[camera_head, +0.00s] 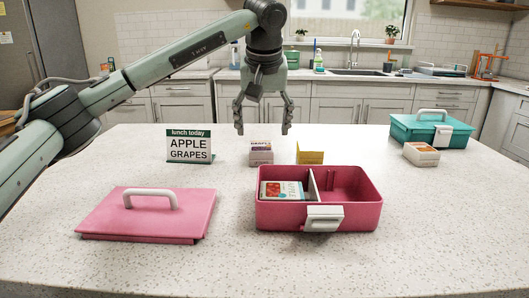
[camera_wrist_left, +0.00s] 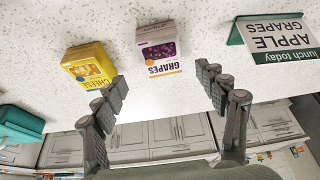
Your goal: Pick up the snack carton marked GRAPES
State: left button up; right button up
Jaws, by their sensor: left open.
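The GRAPES carton (camera_head: 261,153) is a small white and purple box standing on the counter behind the pink lunchbox. It also shows in the left wrist view (camera_wrist_left: 158,48), with its printed label upside down. My left gripper (camera_head: 262,130) is open and empty, above and behind the carton with its fingers pointing down. In the left wrist view, my left gripper's fingers (camera_wrist_left: 160,82) are spread wide, and the carton lies beyond the gap between them, apart from both. My right gripper is in neither view.
A yellow CHEESE carton (camera_head: 310,154) stands just right of the grapes carton. The sign (camera_head: 189,147) reads APPLE GRAPES. The open pink lunchbox (camera_head: 360,214) holds a carton (camera_head: 281,190) left of its divider; its lid (camera_head: 180,215) lies left. A teal lunchbox (camera_head: 432,130) and another carton (camera_head: 421,154) are right.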

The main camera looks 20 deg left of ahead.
aim_at(261, 146)
pick_arm(q)
jog(key=x, duration=0.6)
jog(key=shift+s+a+f+p, duration=0.15)
jog(key=shift+s+f+p, duration=0.1)
jog(key=shift+p, duration=0.15)
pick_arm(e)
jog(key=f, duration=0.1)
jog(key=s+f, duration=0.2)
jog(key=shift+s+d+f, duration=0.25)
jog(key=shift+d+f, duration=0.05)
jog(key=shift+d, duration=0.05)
pick_arm(q)
jog(key=shift+c, duration=0.3)
jog(key=c, duration=1.2)
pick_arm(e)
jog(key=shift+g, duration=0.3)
